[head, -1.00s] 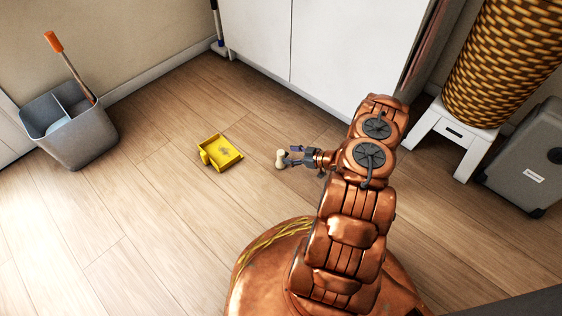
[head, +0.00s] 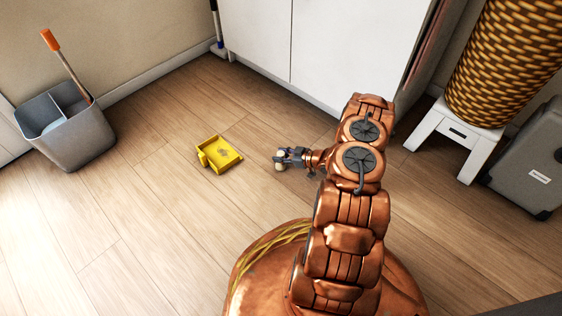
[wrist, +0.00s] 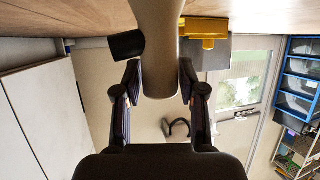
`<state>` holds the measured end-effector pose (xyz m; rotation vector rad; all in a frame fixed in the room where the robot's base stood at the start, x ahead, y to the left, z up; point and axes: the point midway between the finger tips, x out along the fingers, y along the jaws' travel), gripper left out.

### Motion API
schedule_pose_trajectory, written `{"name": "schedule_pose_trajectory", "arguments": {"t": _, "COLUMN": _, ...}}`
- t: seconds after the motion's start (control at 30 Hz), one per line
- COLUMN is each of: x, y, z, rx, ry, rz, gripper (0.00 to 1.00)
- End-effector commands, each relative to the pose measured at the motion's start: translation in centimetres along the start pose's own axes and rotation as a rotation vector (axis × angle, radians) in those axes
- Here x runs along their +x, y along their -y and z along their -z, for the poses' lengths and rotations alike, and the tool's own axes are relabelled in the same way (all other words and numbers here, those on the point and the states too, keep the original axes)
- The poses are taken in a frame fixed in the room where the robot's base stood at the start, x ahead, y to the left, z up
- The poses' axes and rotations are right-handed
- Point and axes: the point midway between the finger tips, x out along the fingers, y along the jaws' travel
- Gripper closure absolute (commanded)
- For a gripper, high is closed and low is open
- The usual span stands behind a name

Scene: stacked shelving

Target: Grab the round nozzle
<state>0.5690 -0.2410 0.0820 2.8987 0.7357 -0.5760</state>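A cream rounded piece, which I take to be the round nozzle (head: 280,167), is on or close to the wood floor, right of the yellow tray. My gripper (head: 284,157) is at it, partly covering it in the head view. In the wrist view the nozzle (wrist: 158,50) fills the space between my two fingers (wrist: 160,78), its rounded end toward the palm. The fingers are spread to either side of it. Only thin gaps seem to separate them from it; firm contact does not show.
The small yellow tray (head: 229,162) lies on the floor to the left. A grey bucket (head: 75,148) with an orange-handled tool stands farther left. White cabinets (head: 310,45) are behind. A white stool (head: 478,140) and grey case (head: 530,170) stand right. The front-left floor is clear.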

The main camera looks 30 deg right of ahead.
Motion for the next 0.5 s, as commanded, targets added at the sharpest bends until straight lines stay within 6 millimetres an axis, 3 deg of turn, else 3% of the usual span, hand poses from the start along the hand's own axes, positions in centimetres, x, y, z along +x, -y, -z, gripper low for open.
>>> {"name": "schedule_pose_trajectory", "arguments": {"t": 0.03, "x": 0.0, "y": 0.0, "z": 0.0, "rx": 0.0, "ry": 0.0, "rz": 0.0, "gripper": 0.68}}
{"name": "schedule_pose_trajectory", "arguments": {"t": 0.33, "x": 0.0, "y": 0.01, "z": -0.02, "rx": 0.0, "ry": 0.0, "rz": 0.0, "gripper": 0.99}}
{"name": "schedule_pose_trajectory", "arguments": {"t": 0.5, "x": -0.01, "y": 0.01, "z": -0.02, "rx": 0.0, "ry": 0.0, "rz": 0.0, "gripper": 1.0}}
